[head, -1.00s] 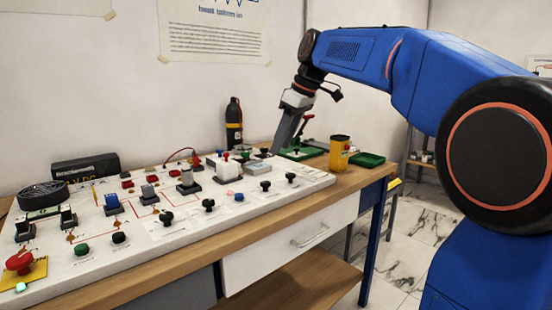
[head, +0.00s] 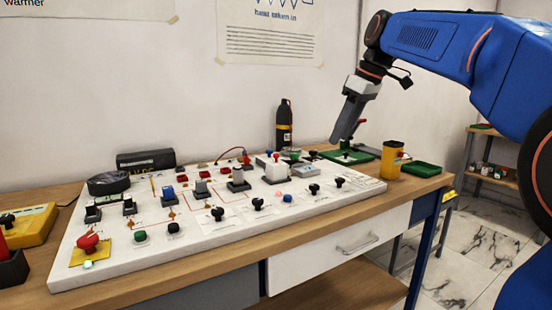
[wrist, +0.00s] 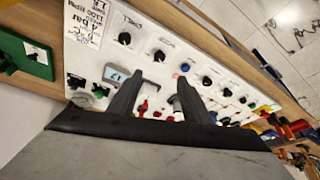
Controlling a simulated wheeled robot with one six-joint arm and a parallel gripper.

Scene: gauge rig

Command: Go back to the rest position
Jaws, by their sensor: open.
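My gripper (head: 338,138) hangs from my blue arm above the right back part of the bench, over the far end of the white control board (head: 228,228). In the wrist view its two dark fingers (wrist: 158,92) stand apart with nothing held between them. Below them the board (wrist: 215,70) shows a small grey display (wrist: 130,76), black knobs (wrist: 125,38) and a blue button (wrist: 185,68). The fingers hide part of the board there. I cannot tell the exact height of the fingertips above the board.
A yellow cup (head: 391,160) and a green tray (head: 423,168) stand at the bench's right end. A black bottle (head: 284,128) stands by the wall. A red mushroom button (head: 88,243) is at the board's front left. A green plate with a valve (head: 347,157) is near my gripper.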

